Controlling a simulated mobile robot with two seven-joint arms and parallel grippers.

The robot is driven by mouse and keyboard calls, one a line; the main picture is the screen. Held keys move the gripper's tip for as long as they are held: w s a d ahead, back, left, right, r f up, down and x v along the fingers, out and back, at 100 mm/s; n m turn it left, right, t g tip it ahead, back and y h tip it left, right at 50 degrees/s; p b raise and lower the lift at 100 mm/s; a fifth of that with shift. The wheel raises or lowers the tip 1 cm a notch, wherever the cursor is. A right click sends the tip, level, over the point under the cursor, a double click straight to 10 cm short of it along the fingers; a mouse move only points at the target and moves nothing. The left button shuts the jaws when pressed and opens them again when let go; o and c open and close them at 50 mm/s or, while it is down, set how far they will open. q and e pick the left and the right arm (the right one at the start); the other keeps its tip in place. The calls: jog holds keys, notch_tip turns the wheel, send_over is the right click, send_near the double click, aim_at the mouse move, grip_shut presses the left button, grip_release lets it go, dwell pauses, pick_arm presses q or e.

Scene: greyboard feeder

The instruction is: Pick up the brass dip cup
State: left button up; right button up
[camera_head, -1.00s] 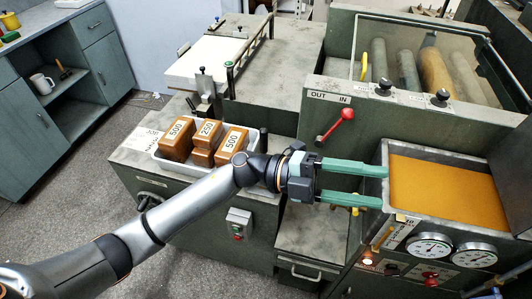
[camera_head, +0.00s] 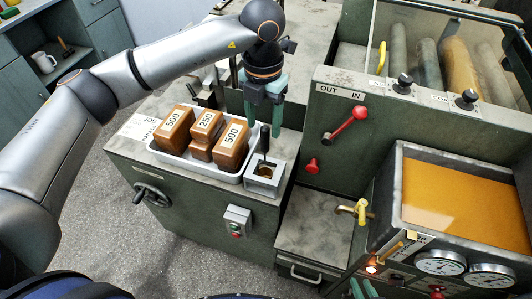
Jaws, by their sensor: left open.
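The brass dip cup (camera_head: 265,172) sits in a small grey square holder (camera_head: 262,187) at the right end of the side bench. Its dark upright handle (camera_head: 265,138) rises from it. My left gripper (camera_head: 263,122) points down with its green fingers apart, directly above the cup. The fingertips are near the top of the handle; I cannot tell whether they touch it. Only green tips of my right gripper (camera_head: 363,289) show at the bottom edge, and its opening is unclear.
A white tray (camera_head: 200,166) with brown blocks marked 500, 250 and 500 stands just left of the holder. To the right are a red lever (camera_head: 345,125), a brass tap (camera_head: 355,211) and a trough (camera_head: 398,190) of orange liquid. A lower grey shelf (camera_head: 312,225) is clear.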

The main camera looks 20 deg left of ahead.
aim_at(265, 150)
pick_arm(q)
jog(key=f, duration=0.4)
jog(key=f+p, duration=0.1)
jog(key=f, duration=0.4)
jog(key=shift+s+d+f, duration=0.1)
jog(key=shift+s+d, duration=0.05)
jog(key=shift+d, duration=0.05)
jog(key=shift+c, duration=0.3)
grip_shut()
